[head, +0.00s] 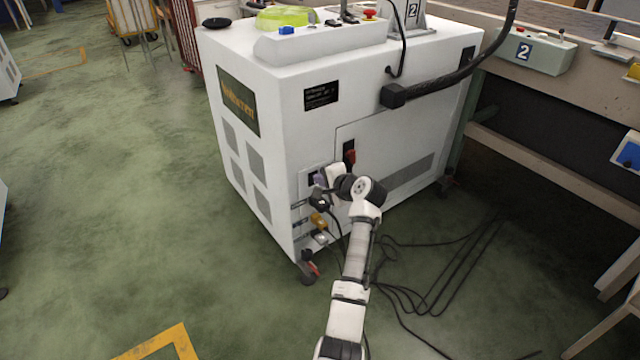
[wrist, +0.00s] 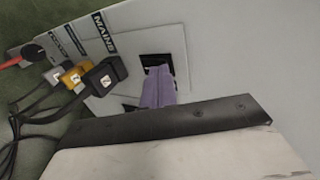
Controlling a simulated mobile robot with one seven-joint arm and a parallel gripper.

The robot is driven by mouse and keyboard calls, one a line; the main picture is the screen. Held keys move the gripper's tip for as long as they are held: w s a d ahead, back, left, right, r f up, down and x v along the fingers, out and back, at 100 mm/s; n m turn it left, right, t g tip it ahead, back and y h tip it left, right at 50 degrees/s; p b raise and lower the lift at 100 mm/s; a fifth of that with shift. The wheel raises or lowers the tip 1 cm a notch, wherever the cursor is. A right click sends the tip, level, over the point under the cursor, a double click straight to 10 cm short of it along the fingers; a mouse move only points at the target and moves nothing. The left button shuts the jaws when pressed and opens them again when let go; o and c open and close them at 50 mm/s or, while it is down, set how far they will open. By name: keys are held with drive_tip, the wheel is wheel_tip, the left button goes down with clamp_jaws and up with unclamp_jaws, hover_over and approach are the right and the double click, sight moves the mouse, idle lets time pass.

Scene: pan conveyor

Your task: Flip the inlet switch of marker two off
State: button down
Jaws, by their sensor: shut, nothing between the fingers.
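The marker "2" plate (head: 412,11) stands on top of the white machine cabinet (head: 290,120). On the cabinet's lower side is a light inlet panel with a dark switch recess (wrist: 154,61), beside a "MAINS" label (wrist: 80,36). My gripper (head: 318,179) reaches this panel in the head view. Its purple fingers, seen in the wrist view (wrist: 158,88), are shut and empty, with their tips at the recess. They cover most of the switch, so I cannot tell its position or whether they touch it. A second dark opening (wrist: 131,108) is partly hidden by the gripper body.
A black plug (wrist: 104,76), a yellow plug (wrist: 76,75) and a grey plug sit beside the panel with cables hanging down. A red handle (head: 350,157) is just above my wrist. Loose cables (head: 430,290) lie on the floor at right.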

drive_tip(key=shift+w, duration=0.15)
drive_tip(key=shift+r, duration=0.1)
drive_tip(key=p, duration=0.1)
drive_tip(key=r+p, duration=0.1)
drive_tip(key=p, duration=0.1)
drive_tip(key=shift+w+a+g, duration=0.25)
drive_tip(key=shift+g, duration=0.05)
drive_tip(key=shift+f+b, duration=0.3)
drive_tip(key=shift+f, duration=0.15)
drive_tip(key=shift+r+p, duration=0.85)
drive_tip(key=shift+p, duration=0.15)
drive_tip(key=shift+s+d, duration=0.1)
